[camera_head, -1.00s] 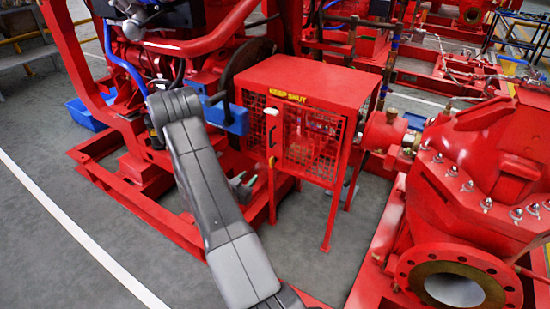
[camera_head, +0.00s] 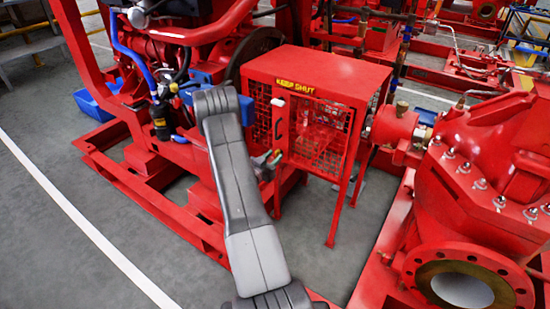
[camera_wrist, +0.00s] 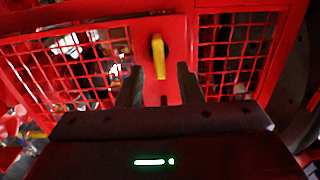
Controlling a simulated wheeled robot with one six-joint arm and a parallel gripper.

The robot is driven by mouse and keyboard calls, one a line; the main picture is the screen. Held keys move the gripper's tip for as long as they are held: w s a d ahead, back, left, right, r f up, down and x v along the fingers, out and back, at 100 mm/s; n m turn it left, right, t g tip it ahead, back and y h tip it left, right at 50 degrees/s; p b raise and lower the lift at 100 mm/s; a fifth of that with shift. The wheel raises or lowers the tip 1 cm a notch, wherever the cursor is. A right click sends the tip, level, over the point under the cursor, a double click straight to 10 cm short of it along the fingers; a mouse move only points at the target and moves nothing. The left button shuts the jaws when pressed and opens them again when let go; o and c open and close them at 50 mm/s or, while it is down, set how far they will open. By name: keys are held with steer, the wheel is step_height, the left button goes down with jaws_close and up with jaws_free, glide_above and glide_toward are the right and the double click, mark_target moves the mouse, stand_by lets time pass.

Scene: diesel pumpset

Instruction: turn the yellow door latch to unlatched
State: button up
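The yellow door latch (camera_wrist: 160,60) is a short lever on a dark round base, on a red upright strip between two mesh panels. In the wrist view it points almost straight down. My gripper (camera_wrist: 160,86) is open, with one dark finger on each side below the latch. The lever's lower end appears between or just beyond the fingertips; I cannot tell how deep. No contact shows. In the head view my gripper (camera_head: 270,160) is at the front of the red mesh guard box (camera_head: 318,75), and the latch is too small to make out.
The red engine frame (camera_head: 160,195) lies left, and a large red pump (camera_head: 480,170) stands right. Grey floor (camera_head: 330,275) is free in front of the guard.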

steer(key=shift+x, duration=0.95)
steer(key=shift+c, duration=0.2)
jaws_close()
steer(key=shift+n, duration=0.3)
steer(key=shift+w+a+f+n+p, duration=0.1)
steer(key=shift+a+f+n+p, duration=0.15)
steer(key=shift+n, duration=2.65)
steer(key=shift+w+a+f+n+p, duration=0.1)
steer(key=shift+f+n+p, duration=0.15)
steer(key=shift+n, duration=2.65)
steer(key=shift+w+a+f+n+p, duration=0.1)
steer(key=shift+a+f+n+p, duration=0.2)
steer(key=shift+n, duration=2.6)
steer(key=shift+d+r, duration=0.1)
steer(key=shift+r, duration=0.05)
